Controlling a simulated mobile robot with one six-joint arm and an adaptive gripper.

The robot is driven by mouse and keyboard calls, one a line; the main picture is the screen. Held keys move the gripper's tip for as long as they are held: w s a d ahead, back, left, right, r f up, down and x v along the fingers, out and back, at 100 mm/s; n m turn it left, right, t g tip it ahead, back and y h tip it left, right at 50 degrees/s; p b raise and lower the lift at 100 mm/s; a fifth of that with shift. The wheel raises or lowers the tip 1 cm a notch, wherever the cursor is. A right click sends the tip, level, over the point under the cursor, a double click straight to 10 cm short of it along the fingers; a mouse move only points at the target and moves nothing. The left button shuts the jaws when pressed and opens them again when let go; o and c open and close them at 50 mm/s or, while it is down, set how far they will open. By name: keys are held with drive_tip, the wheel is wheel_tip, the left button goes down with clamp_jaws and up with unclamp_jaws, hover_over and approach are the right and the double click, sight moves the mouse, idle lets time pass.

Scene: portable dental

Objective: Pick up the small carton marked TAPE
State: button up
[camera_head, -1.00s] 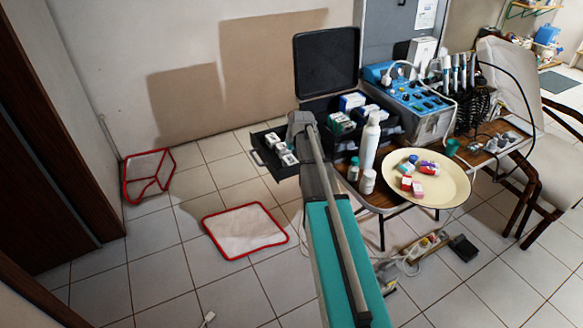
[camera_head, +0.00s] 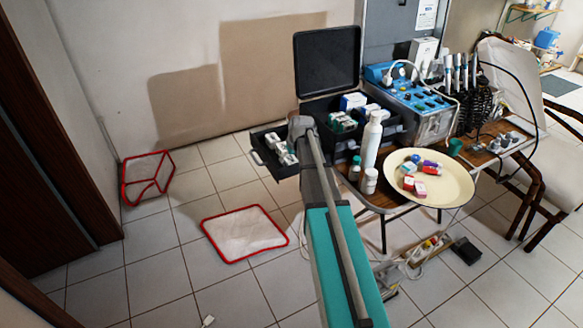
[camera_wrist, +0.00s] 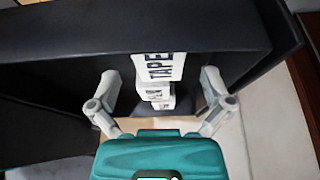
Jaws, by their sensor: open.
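The small white carton marked TAPE (camera_wrist: 158,67) shows in the wrist view, its bold black lettering sideways. It stands in a dark open tray (camera_wrist: 70,45), with another white carton (camera_wrist: 156,93) just below it in the picture. My gripper (camera_wrist: 158,90) is open and empty, one grey finger on each side of the row of cartons, with visible gaps. I cannot tell how deep the fingers reach. In the head view the tray (camera_head: 259,154) holds several white cartons at the left of the black case; which is TAPE is too small to tell. My arm hides the gripper there.
The open black case (camera_head: 327,62) holds more boxes right of my arm. A white spray bottle (camera_head: 371,142), small bottles and a cream plate (camera_head: 450,187) with small boxes stand close by. A blue device (camera_head: 400,95) is behind.

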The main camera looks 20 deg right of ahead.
sight(291, 159)
drive_tip(key=shift+b+x, duration=0.75)
drive_tip(key=shift+x, duration=0.45)
drive_tip(key=c, duration=1)
drive_tip(key=shift+r, duration=0.25)
drive_tip(key=shift+c, duration=0.2)
wheel_tip(291, 159, up, 10)
drive_tip(key=p, duration=1)
drive_tip(key=shift+f, duration=0.2)
